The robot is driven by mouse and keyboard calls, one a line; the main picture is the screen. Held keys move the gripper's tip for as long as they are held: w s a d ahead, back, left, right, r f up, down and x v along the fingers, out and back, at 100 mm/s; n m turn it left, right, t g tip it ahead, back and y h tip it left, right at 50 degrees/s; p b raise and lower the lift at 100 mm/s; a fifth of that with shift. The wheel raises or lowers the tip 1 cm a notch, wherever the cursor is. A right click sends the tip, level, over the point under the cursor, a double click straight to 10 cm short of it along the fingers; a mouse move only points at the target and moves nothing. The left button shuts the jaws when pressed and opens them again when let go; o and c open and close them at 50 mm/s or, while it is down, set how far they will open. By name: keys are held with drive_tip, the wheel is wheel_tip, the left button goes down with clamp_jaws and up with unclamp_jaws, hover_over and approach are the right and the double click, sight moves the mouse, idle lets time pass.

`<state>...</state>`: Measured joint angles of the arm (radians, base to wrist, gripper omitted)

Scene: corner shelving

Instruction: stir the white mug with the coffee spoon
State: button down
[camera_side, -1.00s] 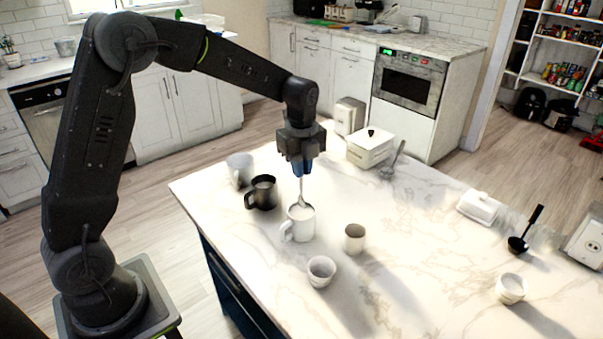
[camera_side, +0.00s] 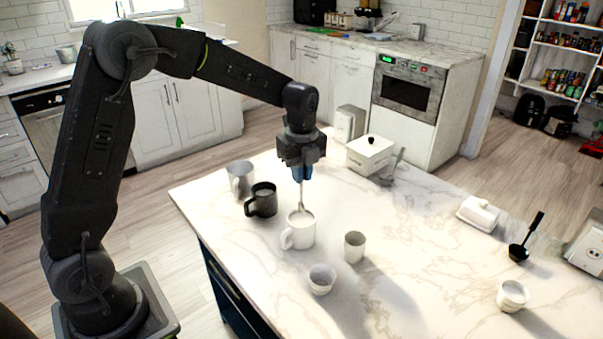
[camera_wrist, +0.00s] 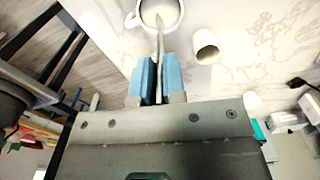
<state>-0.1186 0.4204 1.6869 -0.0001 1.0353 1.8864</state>
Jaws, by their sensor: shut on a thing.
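The white mug (camera_side: 299,234) stands upright on the marble counter, below my gripper (camera_side: 302,174). My gripper is shut on the coffee spoon (camera_side: 301,197), which hangs down with its lower end inside the mug. The spoon's bowl is hidden by the mug. In the wrist view, the blue fingertips of my gripper (camera_wrist: 158,78) hold the spoon (camera_wrist: 159,42), which reaches into the mug (camera_wrist: 158,12) at the top edge. The mug holds a light-coloured content.
A black mug (camera_side: 262,199) and a grey-white mug (camera_side: 240,178) stand left of the white mug. Small cups (camera_side: 354,246) and (camera_side: 321,279) stand close on its right and front. A white box (camera_side: 370,154), butter dish (camera_side: 479,212) and black ladle (camera_side: 518,251) lie farther right.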

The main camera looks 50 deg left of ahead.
drive_tip(key=shift+r, duration=2.4)
drive_tip(key=shift+f, duration=0.1)
drive_tip(key=n, duration=0.2)
drive_tip(key=f+n, duration=0.1)
drive_tip(key=n, duration=0.1)
drive_tip(key=shift+s, duration=0.1)
drive_tip(key=n, duration=0.4)
drive_tip(key=shift+s+d+f, duration=0.1)
drive_tip(key=shift+f, duration=0.25)
drive_tip(key=n, duration=0.3)
drive_tip(key=f+n, duration=0.1)
drive_tip(key=n, duration=0.4)
drive_tip(key=shift+s+d+f+n, duration=0.1)
drive_tip(key=shift+s+f+n, duration=0.1)
drive_tip(key=shift+f+n, duration=0.2)
